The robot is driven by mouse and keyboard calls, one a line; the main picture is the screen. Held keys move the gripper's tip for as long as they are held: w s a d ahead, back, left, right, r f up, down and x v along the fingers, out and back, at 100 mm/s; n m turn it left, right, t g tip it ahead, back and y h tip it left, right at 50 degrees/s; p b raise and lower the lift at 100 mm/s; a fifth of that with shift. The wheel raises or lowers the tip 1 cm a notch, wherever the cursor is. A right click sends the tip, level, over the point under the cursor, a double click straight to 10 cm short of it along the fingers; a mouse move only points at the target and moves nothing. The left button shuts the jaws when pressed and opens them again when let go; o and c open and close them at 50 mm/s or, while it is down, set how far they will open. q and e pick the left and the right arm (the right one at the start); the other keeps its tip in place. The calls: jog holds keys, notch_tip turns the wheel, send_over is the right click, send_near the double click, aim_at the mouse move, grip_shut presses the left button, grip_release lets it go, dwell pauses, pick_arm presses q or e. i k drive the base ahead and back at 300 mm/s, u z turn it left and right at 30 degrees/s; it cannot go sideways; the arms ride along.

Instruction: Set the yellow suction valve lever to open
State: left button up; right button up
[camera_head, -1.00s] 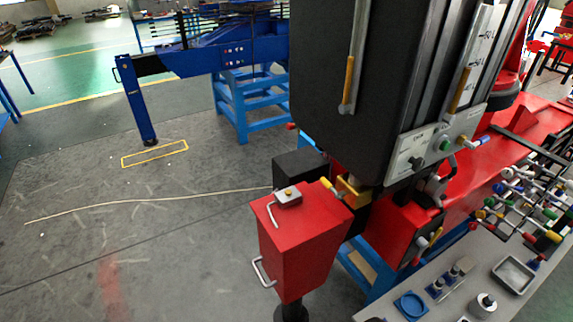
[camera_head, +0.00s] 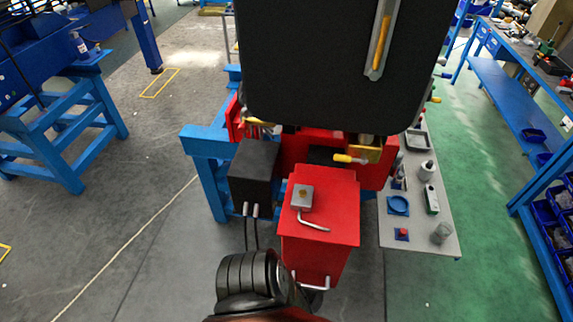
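A short lever with a yellow grip (camera_head: 350,159) sits on a brass-coloured valve body (camera_head: 367,153), below the big black tank (camera_head: 340,70) and just behind the red box (camera_head: 322,205). The lever points left, roughly level. A second yellow grip (camera_head: 252,120) shows further left, under the tank's lower left edge. I cannot tell from labels which is the suction valve. Neither gripper shows. A dark ribbed part of my own arm is at the bottom, left of the red box and apart from the levers.
The red box has a grey fitting and bent handle on top. A black box (camera_head: 253,172) stands left of it. A grey bench (camera_head: 420,233) with small parts is on the right. Blue shelving (camera_head: 520,95) lies further right; green floor between is clear.

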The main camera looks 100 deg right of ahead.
aim_at(363, 160)
jog(key=z, duration=0.1)
jog(key=i, duration=0.6)
jog(key=z, duration=2)
